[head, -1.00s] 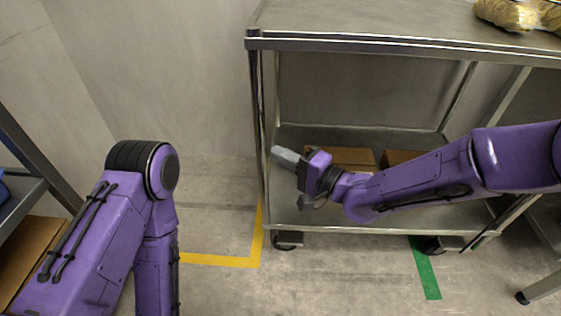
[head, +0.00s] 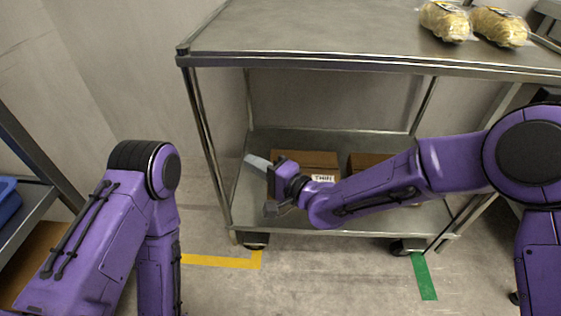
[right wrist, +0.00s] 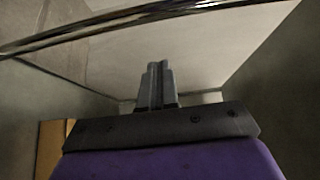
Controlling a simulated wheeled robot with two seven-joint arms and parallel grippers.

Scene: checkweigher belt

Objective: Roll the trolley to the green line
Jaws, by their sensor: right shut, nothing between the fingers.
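The trolley (head: 330,52) is a grey metal cart with two shelves and dark casters, standing across the middle and right of the head view. The green line (head: 424,277) is a strip on the floor at its lower right; the trolley's right caster (head: 408,247) stands at the strip's far end. My right gripper (head: 256,162) is shut and empty between the two shelves, inside the left post. Its closed fingers show in the right wrist view (right wrist: 157,85). I cannot tell whether it touches the trolley. My left gripper is out of view; only its arm shows.
Two bags of yellow food (head: 445,22) lie on the top shelf. Cardboard boxes (head: 305,160) stand on the lower shelf. A yellow floor line (head: 215,261) makes a corner by the left caster. A rack with a blue bin (head: 8,198) is at far left.

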